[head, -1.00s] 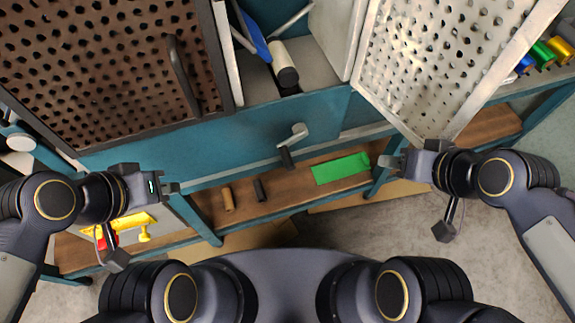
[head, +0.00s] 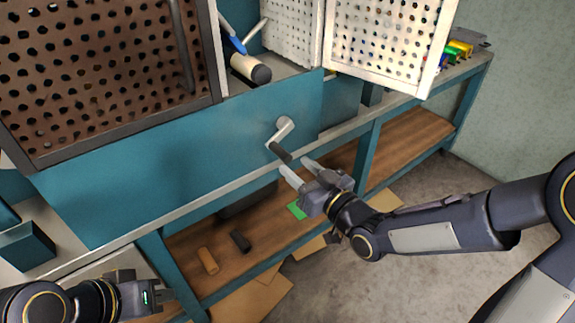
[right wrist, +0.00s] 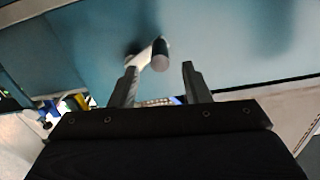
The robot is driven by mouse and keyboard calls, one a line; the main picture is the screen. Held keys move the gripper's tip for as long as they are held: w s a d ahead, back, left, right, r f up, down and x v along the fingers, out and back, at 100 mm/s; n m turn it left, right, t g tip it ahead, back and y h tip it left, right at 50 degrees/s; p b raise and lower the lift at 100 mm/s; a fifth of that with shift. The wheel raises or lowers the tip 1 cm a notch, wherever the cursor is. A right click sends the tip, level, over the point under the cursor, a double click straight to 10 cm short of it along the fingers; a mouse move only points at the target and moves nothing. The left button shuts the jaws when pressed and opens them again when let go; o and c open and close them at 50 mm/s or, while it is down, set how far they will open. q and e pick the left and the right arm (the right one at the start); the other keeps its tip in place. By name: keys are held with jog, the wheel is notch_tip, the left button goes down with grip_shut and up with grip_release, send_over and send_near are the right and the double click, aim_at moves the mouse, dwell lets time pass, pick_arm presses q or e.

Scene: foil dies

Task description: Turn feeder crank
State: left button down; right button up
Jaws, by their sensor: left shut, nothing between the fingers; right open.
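The feeder crank (head: 282,132) is a pale metal arm with a dark cylindrical handle (head: 279,152), fixed to the front of a teal panel (head: 180,160). My right gripper (head: 297,170) is open just below and right of the handle, its fingers pointing at it. In the right wrist view the crank handle (right wrist: 160,55) shows end-on just beyond and between the two open fingertips (right wrist: 159,70), not clearly touching either. My left gripper (head: 165,297) is shut and empty at the lower left, well away from the crank.
A brown perforated door (head: 100,75) and a white perforated door (head: 390,38) stand above the panel. A wooden lower shelf (head: 405,140) holds a green piece (head: 297,210) and small cylinders (head: 208,260). Colored handled items (head: 460,48) lie at the upper right. Bare floor (head: 400,270) is open at the right.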

aim_at(286, 158)
jog(key=x, duration=0.5)
jog(key=shift+w+a, duration=0.1)
grip_shut()
